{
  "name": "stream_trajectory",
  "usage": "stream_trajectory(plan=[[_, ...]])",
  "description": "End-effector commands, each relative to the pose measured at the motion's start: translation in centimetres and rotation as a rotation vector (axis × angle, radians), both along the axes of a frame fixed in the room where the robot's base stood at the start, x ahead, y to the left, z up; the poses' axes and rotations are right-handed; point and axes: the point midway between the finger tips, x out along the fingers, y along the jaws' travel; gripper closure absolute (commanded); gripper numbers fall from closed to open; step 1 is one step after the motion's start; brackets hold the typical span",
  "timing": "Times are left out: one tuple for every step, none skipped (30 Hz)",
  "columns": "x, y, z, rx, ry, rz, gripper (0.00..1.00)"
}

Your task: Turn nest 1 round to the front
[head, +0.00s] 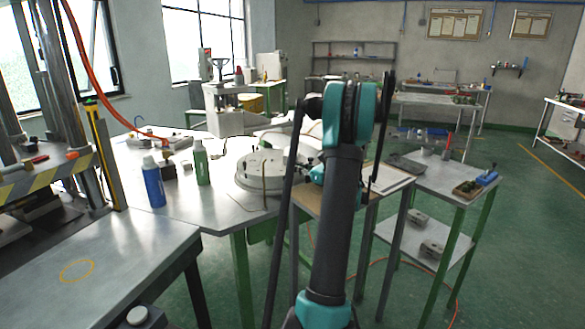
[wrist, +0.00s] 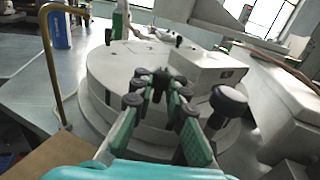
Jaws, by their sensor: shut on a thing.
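The round pale grey turntable (wrist: 108,72) fills the middle of the wrist view. It also shows in the head view (head: 258,178) on the metal table, left of my arm. A pale rectangular block (wrist: 205,68) sits on its top at the right; I cannot read which nest it is. My gripper (wrist: 162,84) reaches over the near rim, its fingertips shut on a small dark part at the disc, mostly hidden between the fingers. In the head view my arm hides most of the gripper.
A bent brass-coloured rod (wrist: 50,65) stands left of the turntable. A black knob (wrist: 229,101) is close to the right of my fingers. Blue (head: 153,182) and green (head: 202,163) bottles stand left on the table. A pale machine body (wrist: 285,105) is at the right.

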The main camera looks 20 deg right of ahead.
Motion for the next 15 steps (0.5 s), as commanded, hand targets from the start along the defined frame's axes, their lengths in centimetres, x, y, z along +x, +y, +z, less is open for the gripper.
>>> stream_trajectory(plan=[[-0.11, -0.18, -0.09, -0.002, 0.001, -0.003, 1.0], [-0.11, -0.19, -0.09, -0.002, 0.001, -0.003, 1.0], [-0.09, -0.2, -0.09, -0.002, 0.001, -0.002, 1.0], [-0.09, -0.2, -0.09, -0.002, 0.001, -0.002, 1.0], [-0.08, -0.19, -0.09, -0.002, 0.001, -0.002, 1.0], [-0.08, -0.19, -0.09, -0.002, 0.001, -0.002, 1.0], [-0.07, -0.17, -0.09, -0.002, 0.001, -0.002, 1.0], [-0.07, -0.17, -0.09, -0.002, 0.001, -0.002, 1.0], [-0.06, -0.17, -0.08, -0.002, 0.001, -0.002, 1.0], [-0.06, -0.15, -0.08, -0.002, 0.001, -0.002, 1.0], [-0.05, -0.15, -0.08, -0.002, 0.001, -0.002, 1.0], [-0.04, -0.14, -0.08, -0.002, 0.001, -0.002, 1.0], [-0.05, -0.13, -0.08, -0.002, 0.001, -0.001, 1.0], [-0.04, -0.13, -0.08, -0.002, 0.001, -0.001, 0.86], [-0.03, -0.12, -0.07, -0.002, 0.001, -0.001, 0.81]])
